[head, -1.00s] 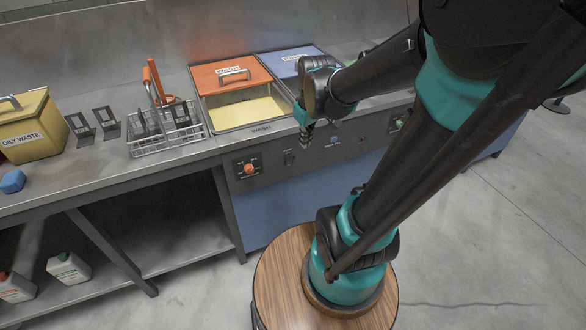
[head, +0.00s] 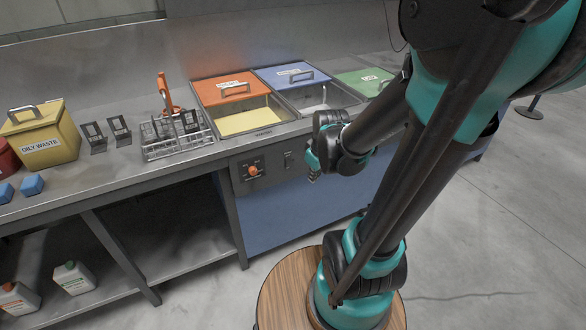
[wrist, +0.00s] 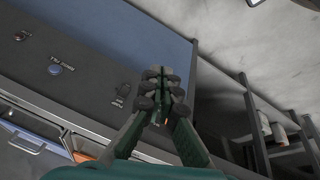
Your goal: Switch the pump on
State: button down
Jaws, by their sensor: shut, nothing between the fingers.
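The front panel below the basins carries an orange knob (head: 253,170) and a small dark switch (head: 288,159) to its right. In the wrist view a dark switch (wrist: 124,88) with small lettering sits left of my fingertips, and a blue round button (wrist: 55,69) lies farther left. My gripper (head: 314,176) is shut and empty, in front of the panel and right of the dark switch. Its closed fingertips (wrist: 161,75) appear apart from the switch.
An orange-lidded basin (head: 228,85), a blue-lidded basin (head: 288,74) and a green lid (head: 362,80) line the counter. A wire rack (head: 176,138) and a yellow oily waste bin (head: 42,136) stand left. Floor right of the bench is mostly clear.

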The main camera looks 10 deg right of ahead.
aim_at(289, 162)
jog(key=w+a+f+n, duration=0.1)
jog(key=w+f+n, duration=0.2)
jog(key=w+n, duration=1.1)
jog(key=shift+w+a+n+y, duration=0.15)
jog(key=shift+w+n+y, duration=0.2)
jog(key=shift+w, duration=0.4)
jog(key=shift+f, duration=0.15)
jog(key=shift+w+a+f, duration=0.35)
jog(key=shift+w+f, duration=0.8)
jog(key=shift+f, duration=0.45)
jog(key=shift+w+a+f, duration=0.35)
jog(key=shift+w+f, duration=0.8)
jog(key=shift+f, duration=0.5)
jog(key=shift+w+a+f, duration=0.35)
jog(key=shift+w+f, duration=0.8)
jog(key=shift+f, duration=0.45)
